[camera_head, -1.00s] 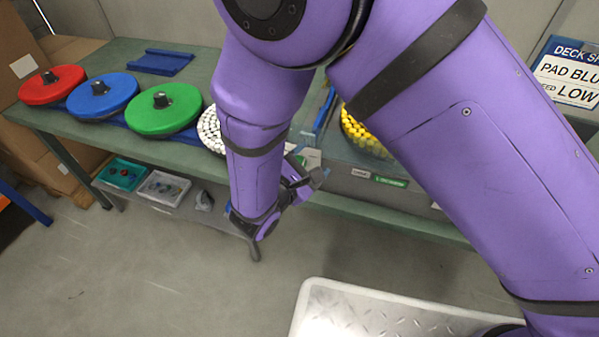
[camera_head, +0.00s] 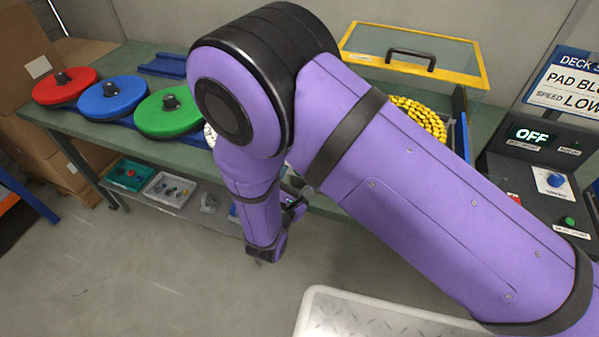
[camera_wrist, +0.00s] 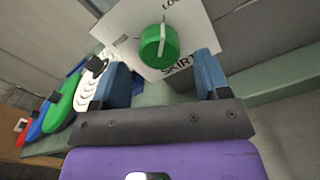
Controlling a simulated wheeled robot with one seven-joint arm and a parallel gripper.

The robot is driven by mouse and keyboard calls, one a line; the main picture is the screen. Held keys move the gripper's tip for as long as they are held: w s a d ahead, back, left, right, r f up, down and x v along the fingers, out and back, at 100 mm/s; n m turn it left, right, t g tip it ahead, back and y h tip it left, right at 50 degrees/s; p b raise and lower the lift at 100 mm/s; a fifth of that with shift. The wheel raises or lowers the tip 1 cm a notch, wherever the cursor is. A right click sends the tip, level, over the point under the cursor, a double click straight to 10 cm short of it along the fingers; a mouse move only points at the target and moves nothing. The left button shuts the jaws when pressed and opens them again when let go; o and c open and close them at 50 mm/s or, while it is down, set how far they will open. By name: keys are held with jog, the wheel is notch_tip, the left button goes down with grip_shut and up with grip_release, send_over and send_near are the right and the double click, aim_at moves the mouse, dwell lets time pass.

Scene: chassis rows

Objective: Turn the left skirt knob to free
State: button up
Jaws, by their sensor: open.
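In the wrist view a round green knob (camera_wrist: 152,50) with a white pointer bar is mounted on a white plate (camera_wrist: 195,28). The bar points up, towards lettering that starts "LO" and is cut off by the top edge. "SKIRT" is partly readable below the knob; a small label to its left is unreadable. My gripper (camera_wrist: 164,76) is open, with one blue finger low on each side of the knob. The knob shows beyond the fingertips, apart from them. In the head view my arm hides the knob.
Red (camera_head: 65,86), blue (camera_head: 111,98) and green (camera_head: 168,112) pads line the bench's left. A yellow-framed clear lid (camera_head: 415,52) stands raised behind yellow pieces (camera_head: 425,118). A control box (camera_head: 540,165) reading OFF stands right. Bins (camera_head: 128,174) sit on the lower shelf.

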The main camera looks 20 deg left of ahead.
jog(key=shift+w+d, duration=0.15)
jog(key=shift+w, duration=1.3)
jog(key=c, duration=0.9)
